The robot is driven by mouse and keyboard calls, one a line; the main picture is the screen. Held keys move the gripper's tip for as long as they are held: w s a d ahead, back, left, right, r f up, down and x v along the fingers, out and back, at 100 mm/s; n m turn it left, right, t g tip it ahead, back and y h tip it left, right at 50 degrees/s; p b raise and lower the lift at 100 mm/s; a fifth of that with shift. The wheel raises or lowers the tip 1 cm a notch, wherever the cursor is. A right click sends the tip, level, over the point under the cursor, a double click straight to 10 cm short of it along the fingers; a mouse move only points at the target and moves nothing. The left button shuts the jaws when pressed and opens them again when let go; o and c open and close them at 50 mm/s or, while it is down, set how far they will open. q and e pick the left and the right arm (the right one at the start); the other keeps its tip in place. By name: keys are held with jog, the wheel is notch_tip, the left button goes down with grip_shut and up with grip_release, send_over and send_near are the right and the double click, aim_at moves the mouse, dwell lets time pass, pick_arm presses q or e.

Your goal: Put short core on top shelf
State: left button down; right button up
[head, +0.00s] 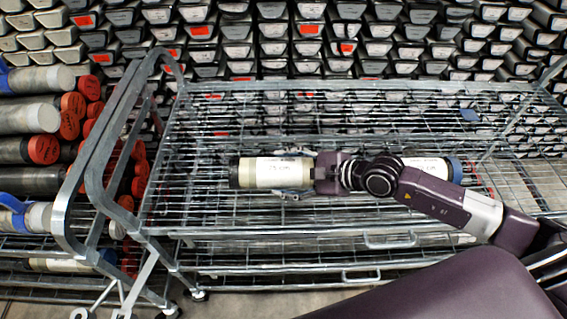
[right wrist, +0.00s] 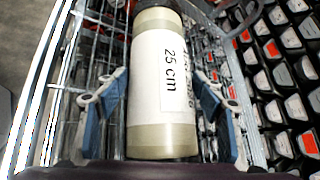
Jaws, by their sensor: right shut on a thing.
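A short pale core (head: 262,172) with dark ends and a white label lies sideways at the upper wire shelf (head: 350,212) of the cart. In the right wrist view the core (right wrist: 163,135) fills the middle, and its label reads 25 cm. My right gripper (head: 292,174) is shut on it, with one blue-grey finger on each side, as the right wrist view (right wrist: 162,110) also shows. I cannot tell if the core touches the shelf wires. A second labelled core (head: 447,169) with a blue end is partly hidden behind my right arm. My left gripper is not in view.
Metal side rails (head: 100,150) rise at the cart's left. Beyond them, a rack holds several thick cores (head: 40,78) with red or blue ends. Stacked core trays (head: 290,45) fill the back. The shelf wires behind the held core look bare.

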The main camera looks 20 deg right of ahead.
jog(key=shift+w+a+r, duration=0.1)
jog(key=shift+w+r, duration=0.05)
jog(key=shift+r, duration=0.05)
jog(key=o, duration=2.1)
jog(key=shift+s+f, duration=0.2)
jog(key=shift+f, duration=0.05)
jog(key=b+v, duration=0.1)
jog(key=v, duration=0.9)
jog(key=shift+f, duration=0.15)
jog(key=shift+v, duration=1.1)
